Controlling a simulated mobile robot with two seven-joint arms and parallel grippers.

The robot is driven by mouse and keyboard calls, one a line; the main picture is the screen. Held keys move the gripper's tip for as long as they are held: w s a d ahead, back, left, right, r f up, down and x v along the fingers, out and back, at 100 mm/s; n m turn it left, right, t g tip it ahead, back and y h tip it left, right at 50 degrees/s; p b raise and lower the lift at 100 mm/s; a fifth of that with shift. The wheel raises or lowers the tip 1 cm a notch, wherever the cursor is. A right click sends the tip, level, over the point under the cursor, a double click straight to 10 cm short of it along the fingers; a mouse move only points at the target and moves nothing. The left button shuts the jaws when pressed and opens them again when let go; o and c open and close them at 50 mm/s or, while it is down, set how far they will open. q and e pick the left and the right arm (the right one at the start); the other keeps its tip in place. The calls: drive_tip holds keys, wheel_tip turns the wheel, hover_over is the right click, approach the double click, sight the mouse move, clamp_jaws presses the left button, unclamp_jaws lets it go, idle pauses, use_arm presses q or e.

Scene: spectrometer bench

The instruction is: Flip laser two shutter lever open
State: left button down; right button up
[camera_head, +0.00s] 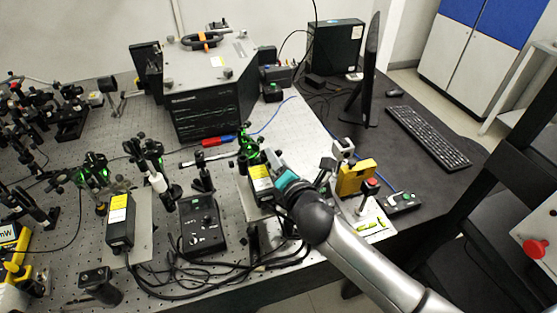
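My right gripper (274,162) comes in from the lower right and reaches a black laser box with a yellow label (260,181). Its fingers are small and lie against or just above the right side of that box, so I cannot tell whether they touch it or are open. Part of the box is hidden by the gripper. A second black laser box with a yellow label (119,216) stands farther left on its own plate. I cannot make out a shutter lever on either box. Which box is laser two is not readable. My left gripper is not in view.
A black controller box (201,226) with cables stands between the two lasers. Green-lit optics mounts (247,142) stand just behind the right laser. A yellow device (356,177) and a small black box (404,201) are right of my arm. A keyboard (428,137) lies far right.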

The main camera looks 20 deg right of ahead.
clamp_jaws()
idle(0.4)
drive_tip(key=shift+d+f+m+y+p, duration=0.3)
drive_tip(key=shift+f+m+y+p, duration=0.15)
drive_tip(key=shift+m, duration=0.45)
unclamp_jaws()
drive_tip(key=shift+s+r, duration=0.1)
drive_tip(key=v, duration=1.5)
drive_tip(key=shift+r, duration=0.1)
